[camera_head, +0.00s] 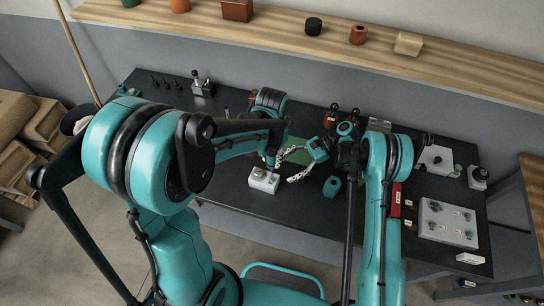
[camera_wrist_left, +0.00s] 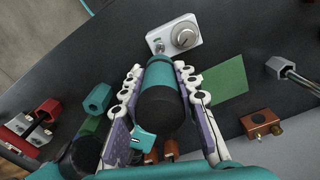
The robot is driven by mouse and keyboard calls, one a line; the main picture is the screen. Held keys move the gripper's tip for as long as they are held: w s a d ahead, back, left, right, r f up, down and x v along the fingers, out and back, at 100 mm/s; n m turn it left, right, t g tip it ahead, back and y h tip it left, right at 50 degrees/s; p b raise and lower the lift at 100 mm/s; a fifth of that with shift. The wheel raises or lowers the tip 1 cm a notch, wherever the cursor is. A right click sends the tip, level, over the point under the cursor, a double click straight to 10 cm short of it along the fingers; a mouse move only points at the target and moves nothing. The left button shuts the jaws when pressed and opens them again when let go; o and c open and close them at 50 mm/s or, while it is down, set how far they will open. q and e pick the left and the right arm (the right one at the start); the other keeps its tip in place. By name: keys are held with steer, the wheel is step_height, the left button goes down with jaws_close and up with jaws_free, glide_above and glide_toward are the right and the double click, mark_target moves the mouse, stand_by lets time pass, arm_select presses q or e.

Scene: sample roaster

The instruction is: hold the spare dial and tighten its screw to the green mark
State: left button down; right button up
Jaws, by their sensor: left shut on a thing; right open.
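A small white block with a round grey dial (camera_head: 263,180) sits on the dark bench in front of the grippers. It shows uncovered at the top of the left wrist view (camera_wrist_left: 175,37), with a small green patch beside the dial. My left gripper (camera_wrist_left: 160,74) is shut on a teal cylinder (camera_wrist_left: 162,75) with a dark rounded end, apart from the block in that view. Arm links crowd and partly hide this grip in the head view. My right gripper (camera_head: 288,167) has its white fingers spread, close to the block's upper right. I cannot make out the screw.
A teal hex piece (camera_head: 332,187) stands right of the block. A green mat (camera_wrist_left: 225,80) lies behind. A brown block (camera_wrist_left: 260,122) and a grey block with a rod (camera_wrist_left: 275,68) stand farther off. A grey panel (camera_head: 447,222) is at the bench's right.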

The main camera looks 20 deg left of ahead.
mark_target(267, 180)
steer(key=x, duration=0.9)
steer(key=shift+s+a+f, duration=0.15)
steer(key=shift+s+a, duration=0.05)
steer(key=shift+s, duration=0.05)
steer(key=shift+c, duration=0.5)
jaws_close()
steer(key=c, duration=1.5)
jaws_free()
steer(key=o, duration=1.5)
